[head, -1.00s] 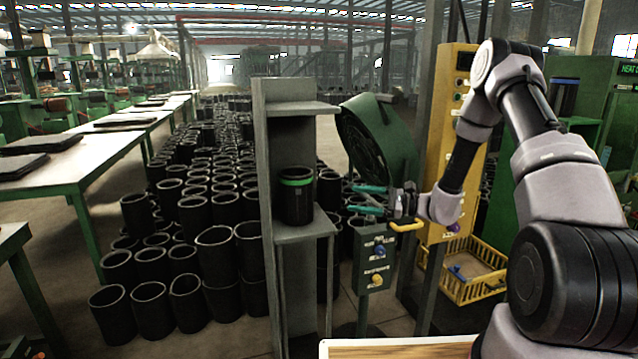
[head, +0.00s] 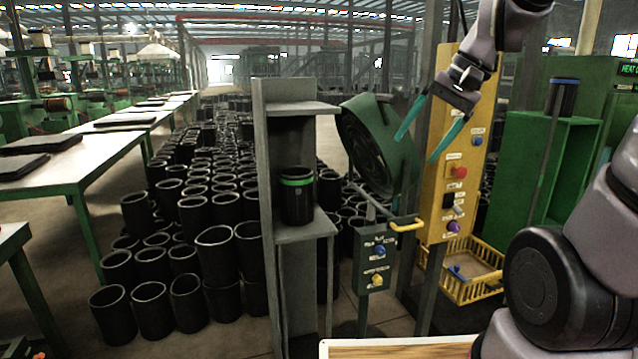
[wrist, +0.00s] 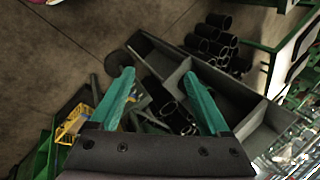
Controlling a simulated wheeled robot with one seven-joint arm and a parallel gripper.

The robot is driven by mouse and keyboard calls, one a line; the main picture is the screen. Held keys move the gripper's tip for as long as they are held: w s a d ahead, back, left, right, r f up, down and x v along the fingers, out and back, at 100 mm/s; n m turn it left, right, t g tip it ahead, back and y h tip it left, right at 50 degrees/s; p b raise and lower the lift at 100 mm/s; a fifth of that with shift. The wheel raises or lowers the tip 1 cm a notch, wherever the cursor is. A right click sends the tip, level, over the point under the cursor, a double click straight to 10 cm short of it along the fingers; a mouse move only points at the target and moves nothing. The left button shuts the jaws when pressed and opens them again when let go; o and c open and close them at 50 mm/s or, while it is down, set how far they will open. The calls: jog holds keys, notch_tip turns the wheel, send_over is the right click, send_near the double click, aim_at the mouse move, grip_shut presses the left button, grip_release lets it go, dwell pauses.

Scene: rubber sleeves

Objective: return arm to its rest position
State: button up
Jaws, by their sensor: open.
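My gripper (head: 424,134) is open and empty in the head view, raised in front of the yellow control panel with its teal fingers pointing down. In the wrist view my gripper (wrist: 165,92) shows both teal fingers spread apart with nothing between them. A black sleeve with a green band (head: 297,196) stands upright on the middle shelf of the grey stand (head: 268,200), to the left of my gripper and apart from it.
The yellow panel (head: 462,150) stands behind my gripper. A yellow basket (head: 470,285) is on the floor. A blue-banded sleeve (head: 562,97) stands on a green cabinet (head: 545,165). Many sleeves fill the floor at left.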

jog(key=s+d+r+t+h, duration=0.2)
jog(key=s+d+r+t, duration=0.2)
jog(key=s+d, duration=0.1)
jog(key=shift+s+d+r+n+h, duration=0.3)
jog(key=shift+s+r+n+h, duration=0.1)
dwell(0.7)
